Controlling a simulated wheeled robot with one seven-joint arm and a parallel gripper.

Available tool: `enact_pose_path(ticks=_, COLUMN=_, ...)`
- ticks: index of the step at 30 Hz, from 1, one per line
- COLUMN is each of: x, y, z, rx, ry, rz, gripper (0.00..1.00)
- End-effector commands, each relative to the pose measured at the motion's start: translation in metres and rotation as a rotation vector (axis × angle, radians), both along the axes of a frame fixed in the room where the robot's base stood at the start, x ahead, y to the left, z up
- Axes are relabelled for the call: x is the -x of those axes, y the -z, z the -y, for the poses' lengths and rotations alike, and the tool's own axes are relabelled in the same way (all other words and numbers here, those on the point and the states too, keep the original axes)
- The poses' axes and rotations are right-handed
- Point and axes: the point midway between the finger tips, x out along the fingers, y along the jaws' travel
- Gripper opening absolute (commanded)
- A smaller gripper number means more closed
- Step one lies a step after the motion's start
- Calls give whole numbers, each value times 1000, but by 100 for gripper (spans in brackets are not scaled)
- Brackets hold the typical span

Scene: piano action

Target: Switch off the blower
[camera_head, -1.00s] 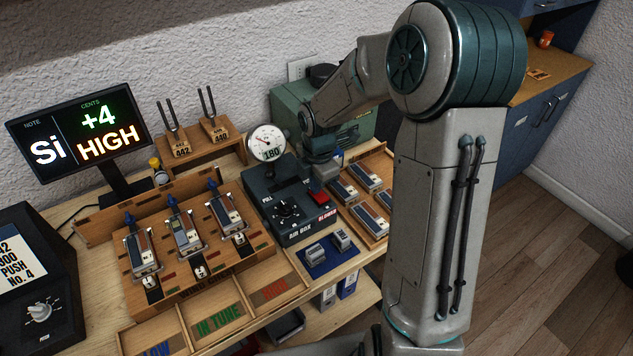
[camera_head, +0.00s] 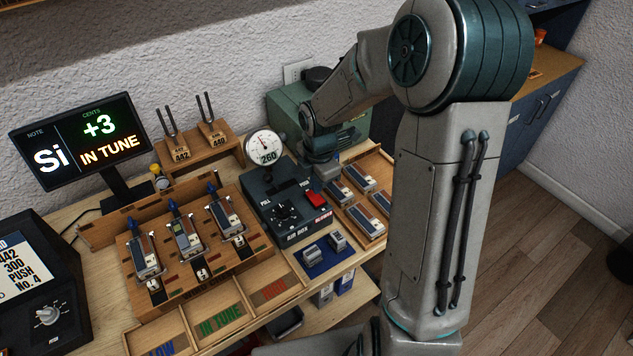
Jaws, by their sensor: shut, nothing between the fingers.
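The air box (camera_head: 268,205) is a dark case on the bench. It has a round knob (camera_head: 284,213) between PULL and PUSH labels. The red blower switch (camera_head: 317,199) sits at its right front, above the red BLOWER label. My gripper (camera_head: 326,174) points down just behind and above the red switch, at the box's back right. Its fingers are shut and small in view. They appear apart from the switch, but contact is hard to tell. Which way the switch is tipped is unclear.
A tuner screen (camera_head: 84,141) reads Si, +3, IN TUNE. A wooden reed rack (camera_head: 199,262) stands left of the box, a reed tray (camera_head: 364,247) right, a blue mat (camera_head: 330,265) in front. A green machine (camera_head: 285,112) stands behind, close to my arm.

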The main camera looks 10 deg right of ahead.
Motion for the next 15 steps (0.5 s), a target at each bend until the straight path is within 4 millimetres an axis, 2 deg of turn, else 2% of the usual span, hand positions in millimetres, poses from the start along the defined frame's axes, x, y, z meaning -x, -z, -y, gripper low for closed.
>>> enact_pose_path(ticks=1, x=1, y=-13, z=0, rx=0, ry=-1, rz=0, gripper=0)
enact_pose_path(ticks=4, x=1, y=-27, z=2, rx=3, ry=2, rz=6, gripper=0)
enact_pose_path(ticks=9, x=6, y=-62, z=3, rx=2, ry=0, rz=6, gripper=0)
enact_pose_path(ticks=15, x=10, y=-94, z=4, rx=1, ry=1, rz=5, gripper=0)
